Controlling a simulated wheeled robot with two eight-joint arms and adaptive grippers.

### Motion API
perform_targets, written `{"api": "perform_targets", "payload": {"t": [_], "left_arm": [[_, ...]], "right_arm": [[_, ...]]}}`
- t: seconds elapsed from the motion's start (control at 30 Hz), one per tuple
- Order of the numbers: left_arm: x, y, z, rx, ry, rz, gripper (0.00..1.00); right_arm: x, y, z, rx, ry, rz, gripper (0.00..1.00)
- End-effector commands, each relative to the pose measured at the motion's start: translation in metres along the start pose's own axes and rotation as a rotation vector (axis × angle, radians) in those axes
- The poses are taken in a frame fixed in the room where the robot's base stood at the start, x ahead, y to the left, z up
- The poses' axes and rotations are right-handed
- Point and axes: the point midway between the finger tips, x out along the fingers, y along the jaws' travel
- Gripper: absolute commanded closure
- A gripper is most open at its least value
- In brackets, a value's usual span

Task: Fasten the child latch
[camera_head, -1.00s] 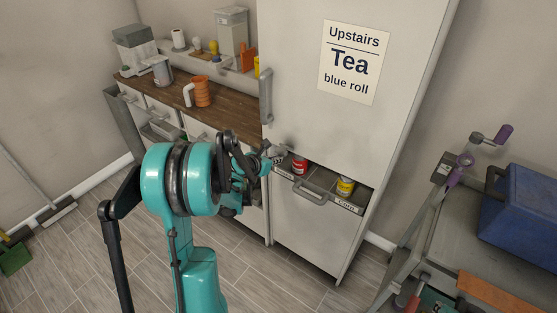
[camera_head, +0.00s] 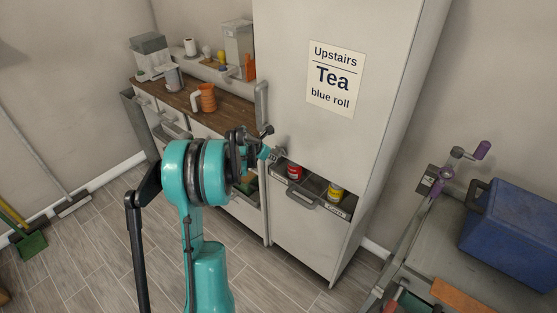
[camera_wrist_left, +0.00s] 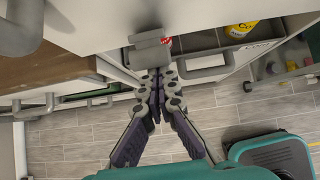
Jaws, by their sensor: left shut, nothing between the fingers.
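The child latch appears as a small grey block (camera_wrist_left: 150,50) on the cabinet's front edge in the left wrist view, just beyond my fingertips. In the head view the grey latch (camera_head: 277,154) is by the cabinet door's lower left corner, partly hidden by my gripper. My left gripper (camera_head: 264,151) is shut and empty beside it. In the left wrist view its fingers (camera_wrist_left: 160,82) are together, with the tips just below the block. I cannot tell whether they touch it. My right gripper is not in view.
The tall cabinet door (camera_head: 340,140) is above an open drawer (camera_head: 305,205) holding a red can (camera_head: 294,172) and a yellow can (camera_head: 335,192). A wooden counter (camera_head: 235,116) with a jug (camera_head: 207,98) is at left. A trolley with a blue crate (camera_head: 512,222) stands at right.

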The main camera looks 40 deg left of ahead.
Motion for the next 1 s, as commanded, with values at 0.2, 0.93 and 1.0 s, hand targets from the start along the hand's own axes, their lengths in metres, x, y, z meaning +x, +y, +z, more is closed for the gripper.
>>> {"api": "perform_targets", "payload": {"t": [0.2,0.93,1.0], "left_arm": [[-0.007,0.003,0.015,0.001,0.028,0.000,1.00],[-0.018,0.003,0.030,0.001,0.026,0.000,1.00],[-0.020,0.003,0.032,0.001,0.026,0.000,1.00]], "right_arm": [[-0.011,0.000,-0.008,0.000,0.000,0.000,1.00],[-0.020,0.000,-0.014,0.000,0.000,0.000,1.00],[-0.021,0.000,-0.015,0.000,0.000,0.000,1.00]]}}
